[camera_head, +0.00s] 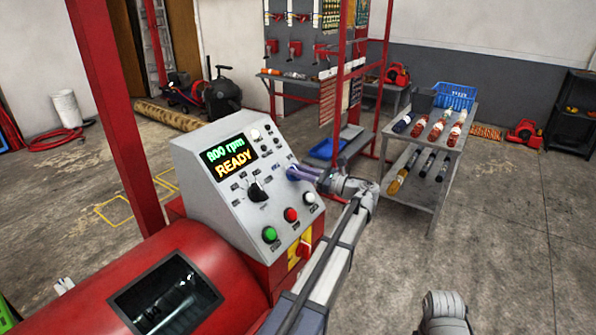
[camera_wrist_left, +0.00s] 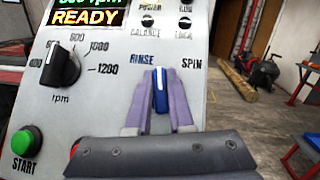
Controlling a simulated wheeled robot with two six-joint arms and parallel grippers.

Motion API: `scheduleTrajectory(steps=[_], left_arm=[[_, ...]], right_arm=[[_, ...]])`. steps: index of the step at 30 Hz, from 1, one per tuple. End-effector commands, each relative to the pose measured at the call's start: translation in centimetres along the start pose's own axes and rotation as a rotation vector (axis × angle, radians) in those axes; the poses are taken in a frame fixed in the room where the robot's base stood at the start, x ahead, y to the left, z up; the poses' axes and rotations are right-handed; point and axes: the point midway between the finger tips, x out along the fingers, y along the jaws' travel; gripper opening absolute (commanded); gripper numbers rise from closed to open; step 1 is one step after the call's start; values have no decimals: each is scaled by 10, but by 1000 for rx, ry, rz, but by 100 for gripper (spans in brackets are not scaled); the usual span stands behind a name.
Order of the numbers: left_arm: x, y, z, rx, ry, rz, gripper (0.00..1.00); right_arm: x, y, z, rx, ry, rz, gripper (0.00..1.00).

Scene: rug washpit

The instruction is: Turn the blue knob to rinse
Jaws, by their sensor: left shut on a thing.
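The blue knob (camera_wrist_left: 160,92) sits on the sloped grey control panel (camera_head: 200,160), between the printed words RINSE, at its upper left, and SPIN, at its right. Its white mark points nearly straight up in the left wrist view. My left gripper (camera_wrist_left: 160,105) is shut on the knob, with one purple finger on each side. In the head view my left gripper (camera_head: 298,173) reaches the panel's right side and mostly hides the knob. My right gripper does not show.
The display (camera_head: 230,158) reads 800 rpm READY. A black rpm knob (camera_head: 258,191), a green START button (camera_head: 270,234), a red button (camera_head: 291,214) and a white button (camera_head: 309,198) are close by. A red post (camera_head: 115,120) stands left.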

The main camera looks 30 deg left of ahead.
Motion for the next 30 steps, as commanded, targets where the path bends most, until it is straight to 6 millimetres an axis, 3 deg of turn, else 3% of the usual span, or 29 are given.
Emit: scheduleTrajectory(steps=[15,30], left_arm=[[1,2,-3,-217,9,219,0],[1,4,-4,-255,8,256,0]], right_arm=[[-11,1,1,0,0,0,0],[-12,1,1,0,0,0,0]])
